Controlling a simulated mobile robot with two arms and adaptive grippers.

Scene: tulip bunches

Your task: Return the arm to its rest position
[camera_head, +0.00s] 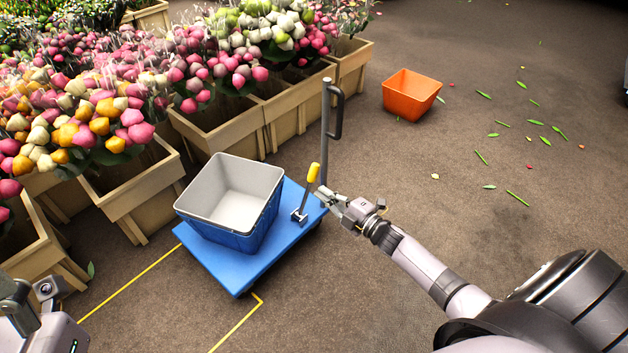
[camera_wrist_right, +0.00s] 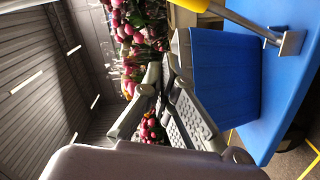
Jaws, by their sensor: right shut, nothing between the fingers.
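My right arm reaches in from the lower right in the head view, and its gripper (camera_head: 335,200) is near the right edge of the blue cart, beside the yellow-handled lever (camera_head: 312,174). The gripper is shut and empty. In the right wrist view its fingers (camera_wrist_right: 158,85) come together in front of the blue bin, with the lever (camera_wrist_right: 250,25) at the upper right; I cannot tell whether it touches anything. Part of my left arm shows at the lower left of the head view, but its fingertips are not clearly visible.
A blue flat cart (camera_head: 225,265) carries a blue bin with a pale inside (camera_head: 240,195) and has an upright handle post (camera_head: 326,130). Wooden crates of tulips (camera_head: 140,190) line the left. An orange bin (camera_head: 411,95) stands behind. Leaves litter the otherwise clear right floor.

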